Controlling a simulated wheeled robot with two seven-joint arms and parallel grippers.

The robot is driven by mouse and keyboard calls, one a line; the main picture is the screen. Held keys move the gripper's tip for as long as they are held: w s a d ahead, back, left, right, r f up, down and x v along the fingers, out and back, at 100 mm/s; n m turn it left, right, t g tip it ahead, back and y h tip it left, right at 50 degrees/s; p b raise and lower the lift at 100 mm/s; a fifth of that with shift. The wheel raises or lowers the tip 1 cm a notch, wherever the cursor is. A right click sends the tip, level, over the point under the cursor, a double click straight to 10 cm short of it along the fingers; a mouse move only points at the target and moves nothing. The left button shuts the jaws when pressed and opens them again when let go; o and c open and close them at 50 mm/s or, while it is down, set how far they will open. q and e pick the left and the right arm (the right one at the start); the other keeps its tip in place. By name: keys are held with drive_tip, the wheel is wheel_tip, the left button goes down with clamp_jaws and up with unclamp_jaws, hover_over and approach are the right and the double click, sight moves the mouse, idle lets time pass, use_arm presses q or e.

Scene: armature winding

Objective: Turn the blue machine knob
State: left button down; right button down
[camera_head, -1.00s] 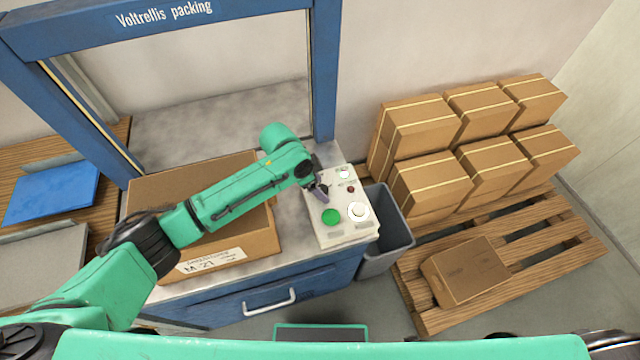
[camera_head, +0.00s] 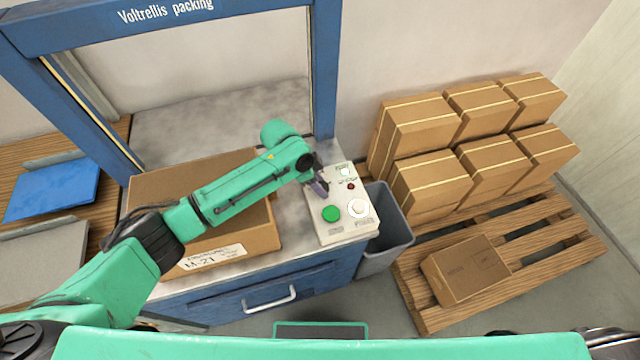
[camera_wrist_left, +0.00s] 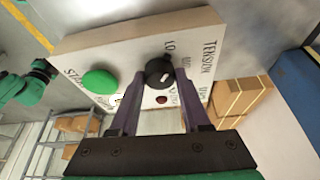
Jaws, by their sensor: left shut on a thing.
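The control box (camera_head: 338,234) is a pale panel at the right end of the blue machine's worktop. A round dark knob (camera_wrist_left: 158,70) with a white mark is on its face in the left wrist view; it looks black rather than blue. My left gripper (camera_head: 320,187) reaches down to the panel, and its fingers hide the knob in the head view. In the left wrist view the two purple fingers are closed on either side of the knob. My right gripper is not in view.
A green button (camera_head: 331,213), a white button (camera_head: 357,208) and a small red light (camera_head: 351,186) are close to the knob. A grey bin (camera_head: 393,222) stands right of the box, near a pallet (camera_head: 560,238) of cartons.

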use_arm(q)
drive_tip(key=shift+w+f+m+g+b, duration=0.15)
drive_tip(key=shift+m+g+b, duration=0.35)
drive_tip(key=shift+m, duration=0.6)
drive_tip(key=m+g+b, duration=0.1)
drive_tip(key=m+b, duration=0.1)
drive_tip(key=shift+d+m, duration=0.1)
drive_tip(key=shift+m, duration=0.3)
drive_tip(key=m+g+b, duration=0.1)
drive_tip(key=m+b, duration=0.3)
drive_tip(key=shift+w, duration=0.15)
drive_tip(key=shift+m+g+y+b, duration=0.4)
drive_tip(key=shift+m+g+b, duration=0.1)
drive_tip(key=shift+m+b, duration=0.4)
drive_tip(key=shift+c, duration=1.8)
unclamp_jaws()
